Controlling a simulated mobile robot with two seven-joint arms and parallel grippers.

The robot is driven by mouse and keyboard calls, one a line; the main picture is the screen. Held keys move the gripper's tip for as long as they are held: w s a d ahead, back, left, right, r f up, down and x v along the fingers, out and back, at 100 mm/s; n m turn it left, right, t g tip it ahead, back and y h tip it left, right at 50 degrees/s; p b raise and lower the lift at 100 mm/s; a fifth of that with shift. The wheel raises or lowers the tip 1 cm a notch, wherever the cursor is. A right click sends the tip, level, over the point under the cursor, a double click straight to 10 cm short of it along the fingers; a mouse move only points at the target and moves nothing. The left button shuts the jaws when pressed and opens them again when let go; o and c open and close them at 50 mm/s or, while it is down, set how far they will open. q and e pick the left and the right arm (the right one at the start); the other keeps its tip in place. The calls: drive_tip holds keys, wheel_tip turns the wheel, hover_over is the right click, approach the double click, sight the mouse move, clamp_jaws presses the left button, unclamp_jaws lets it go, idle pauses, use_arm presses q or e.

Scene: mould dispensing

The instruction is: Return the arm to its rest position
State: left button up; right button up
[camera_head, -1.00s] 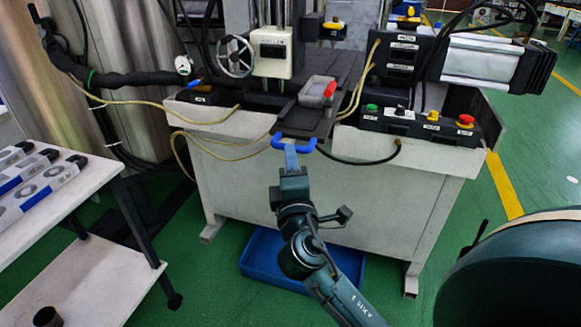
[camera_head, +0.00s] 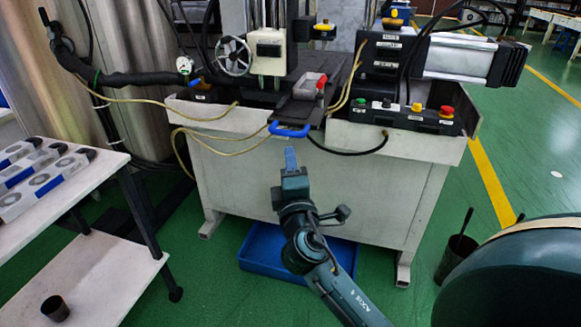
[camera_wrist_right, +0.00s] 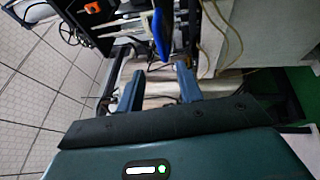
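My right gripper (camera_head: 291,160) is at the centre of the head view, in front of the grey machine (camera_head: 300,180). In the right wrist view my right gripper (camera_wrist_right: 159,88) has its two blue-grey fingers apart with nothing between them. The blue handle (camera_head: 289,131) of the machine's sliding tray is just beyond the fingertips, with a small gap. It also shows in the right wrist view as a blue bar (camera_wrist_right: 161,38) ahead of the fingers. My left gripper is not in the views.
A blue bin (camera_head: 258,262) lies on the green floor under the machine. A white two-level table (camera_head: 75,215) with several boxed parts stands at the left. A dark container (camera_head: 456,258) stands on the floor at the right. A control box (camera_head: 405,115) is on the machine's right.

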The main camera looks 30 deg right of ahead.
idle(0.4)
